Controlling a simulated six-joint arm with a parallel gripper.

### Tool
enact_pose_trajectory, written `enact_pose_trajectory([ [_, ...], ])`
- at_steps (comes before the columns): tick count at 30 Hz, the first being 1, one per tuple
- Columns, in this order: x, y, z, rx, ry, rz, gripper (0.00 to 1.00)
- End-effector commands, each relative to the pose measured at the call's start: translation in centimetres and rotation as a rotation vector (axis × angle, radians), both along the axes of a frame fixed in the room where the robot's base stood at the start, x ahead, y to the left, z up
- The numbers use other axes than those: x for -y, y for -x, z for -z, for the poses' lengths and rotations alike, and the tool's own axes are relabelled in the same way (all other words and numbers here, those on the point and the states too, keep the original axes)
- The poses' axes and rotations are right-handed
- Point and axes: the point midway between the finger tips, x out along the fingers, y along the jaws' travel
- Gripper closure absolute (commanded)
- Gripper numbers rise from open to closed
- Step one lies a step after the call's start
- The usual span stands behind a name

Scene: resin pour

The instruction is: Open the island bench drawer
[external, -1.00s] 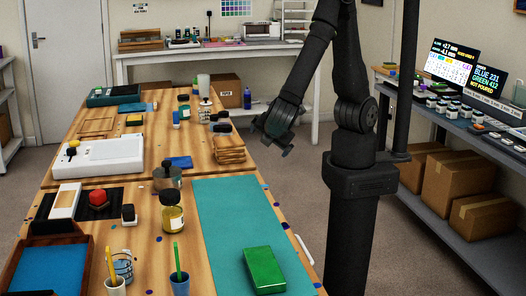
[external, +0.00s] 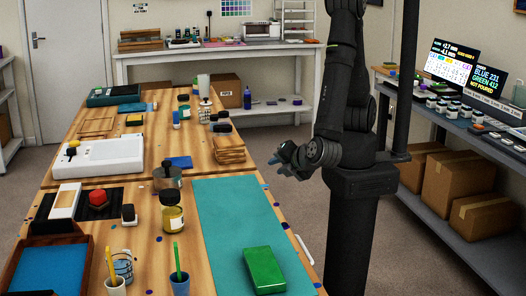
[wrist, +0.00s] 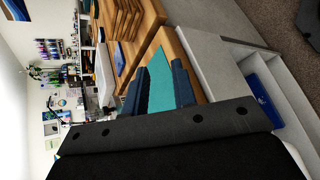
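The island bench (external: 150,208) has a wooden top and runs through the left and middle of the external view. A white handle (external: 304,249) shows at its right edge, near the front; the drawer face is mostly hidden from this angle. My gripper (external: 278,167) is beside the bench's right edge, beyond the handle and apart from it, pointing left. In the wrist view my gripper (wrist: 159,78) shows two dark blue fingers spread apart with nothing between them. The bench's pale side panel (wrist: 212,65) is there too; no handle can be made out on it.
A teal mat (external: 232,225) with a green box (external: 264,270) lies along the bench's right side. Bottles, cups and wooden pieces crowd the rest of the top. A grey shelf (external: 440,225) with cardboard boxes stands at right.

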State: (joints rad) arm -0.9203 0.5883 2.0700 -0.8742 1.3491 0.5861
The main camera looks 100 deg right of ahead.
Motion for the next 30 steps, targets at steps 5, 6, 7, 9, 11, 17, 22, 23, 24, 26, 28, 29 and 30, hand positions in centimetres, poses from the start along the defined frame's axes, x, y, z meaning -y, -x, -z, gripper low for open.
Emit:
enact_pose_trajectory([
  [5,-5.4,1.9,2.3,0.125,0.025,-0.182,0.75],
  [6,-6.5,2.5,2.8,0.154,0.023,-0.220,0.75],
  [7,-7.3,2.9,3.2,0.176,0.022,-0.251,0.75],
  [9,-9.2,4.0,4.1,0.226,0.013,-0.325,0.75],
  [11,-10.8,5.2,5.0,0.269,0.001,-0.388,0.75],
  [17,-15.4,9.7,7.8,0.400,-0.068,-0.604,0.75],
  [22,-18.4,14.1,10.3,0.489,-0.159,-0.784,0.75],
  [23,-18.8,14.8,10.6,0.501,-0.175,-0.811,0.75],
  [24,-19.2,15.7,11.1,0.515,-0.196,-0.844,0.75],
  [26,-19.7,16.8,11.7,0.533,-0.225,-0.886,0.75],
  [28,-20.1,17.8,12.2,0.546,-0.252,-0.922,0.75],
  [29,-20.2,18.1,12.4,0.550,-0.261,-0.935,0.75],
  [30,-20.3,18.5,12.6,0.555,-0.270,-0.946,0.75],
])
